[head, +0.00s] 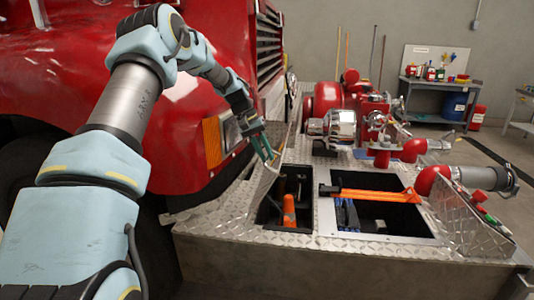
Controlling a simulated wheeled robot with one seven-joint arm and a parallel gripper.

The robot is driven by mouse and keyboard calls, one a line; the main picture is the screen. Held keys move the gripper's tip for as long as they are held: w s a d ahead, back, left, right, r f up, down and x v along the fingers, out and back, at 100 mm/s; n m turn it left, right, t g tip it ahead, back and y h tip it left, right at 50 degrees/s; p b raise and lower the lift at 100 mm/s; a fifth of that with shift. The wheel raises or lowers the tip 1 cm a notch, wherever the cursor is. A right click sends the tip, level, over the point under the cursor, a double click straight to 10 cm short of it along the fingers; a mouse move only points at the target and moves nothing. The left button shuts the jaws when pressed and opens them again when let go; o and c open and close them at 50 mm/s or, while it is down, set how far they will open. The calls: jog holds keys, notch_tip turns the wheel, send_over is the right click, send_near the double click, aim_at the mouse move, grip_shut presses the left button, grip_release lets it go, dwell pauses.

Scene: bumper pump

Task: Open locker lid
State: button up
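The diamond-plate bumper (300,243) has a left locker opening (270,212), which is uncovered and holds an orange object (289,212). A diamond-plate panel (246,195), seemingly this locker's lid, stands raised along the opening's left side, towards the red truck. My gripper (268,153) is at the upper edge of this panel, with its fingers pointing down. The fingers are small and partly overlap the panel, so I cannot tell whether they touch or grip it. My arm reaches in from the left.
A larger open locker (400,226) on the right has an orange tool (375,195) lying across it and blue items inside. Red and chrome pump fittings (340,125) stand behind. The red truck body (110,85) borders the left. A workbench (440,88) stands at the back wall.

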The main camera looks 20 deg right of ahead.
jog(key=o, duration=0.4)
jog(key=shift+d, duration=0.1)
jog(key=shift+r, duration=0.1)
jog(key=b+v, duration=0.2)
jog(key=v, duration=0.8)
jog(key=shift+w+r+b, duration=0.15)
jog(key=shift+r+b, duration=0.15)
jog(key=shift+b, duration=0.1)
jog(key=shift+c, duration=0.2)
